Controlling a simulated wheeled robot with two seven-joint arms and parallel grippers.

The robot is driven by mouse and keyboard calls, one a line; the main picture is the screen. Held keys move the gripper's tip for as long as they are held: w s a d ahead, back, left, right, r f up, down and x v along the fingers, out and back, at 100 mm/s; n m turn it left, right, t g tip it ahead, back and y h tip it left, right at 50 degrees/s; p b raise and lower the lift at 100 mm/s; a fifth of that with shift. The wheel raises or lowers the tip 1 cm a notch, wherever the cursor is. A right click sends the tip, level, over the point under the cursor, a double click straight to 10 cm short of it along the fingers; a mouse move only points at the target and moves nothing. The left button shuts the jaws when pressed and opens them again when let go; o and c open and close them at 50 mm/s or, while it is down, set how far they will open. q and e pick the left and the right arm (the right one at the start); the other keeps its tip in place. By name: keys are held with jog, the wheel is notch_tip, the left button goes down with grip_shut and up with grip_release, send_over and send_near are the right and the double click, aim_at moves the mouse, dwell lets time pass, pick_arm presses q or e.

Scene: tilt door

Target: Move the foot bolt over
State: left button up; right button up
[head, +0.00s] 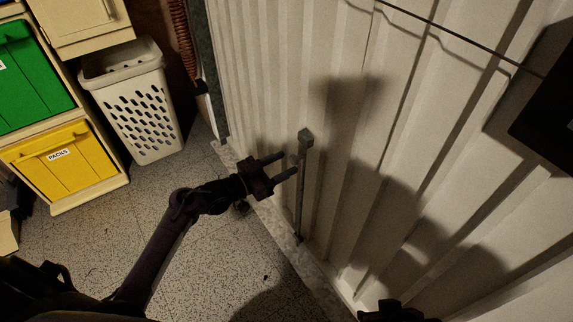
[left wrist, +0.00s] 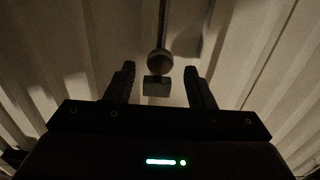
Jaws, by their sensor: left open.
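The foot bolt (head: 301,190) is a thin upright grey metal rod with a squarish block at its top, against the foot of the pale ribbed door (head: 345,200). My left gripper (head: 289,163) is open and empty, its fingertips pointing at the rod's upper part, just short of it or beside it. In the left wrist view the bolt (left wrist: 159,62) shows as a round end and a small block, lined up between my open fingers (left wrist: 159,70). Contact cannot be told. A dark part at the head view's bottom edge seems to be my right gripper (head: 388,311), mostly cut off.
A white perforated basket (head: 133,100) stands at the left by a shelf with a green bin (head: 35,75) and a yellow bin (head: 66,165). A dark rod (head: 440,28) crosses the upper door. The speckled floor (head: 225,255) before the door is clear.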

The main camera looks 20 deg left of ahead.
pick_arm(q)
jog(key=shift+x, duration=0.9)
grip_shut()
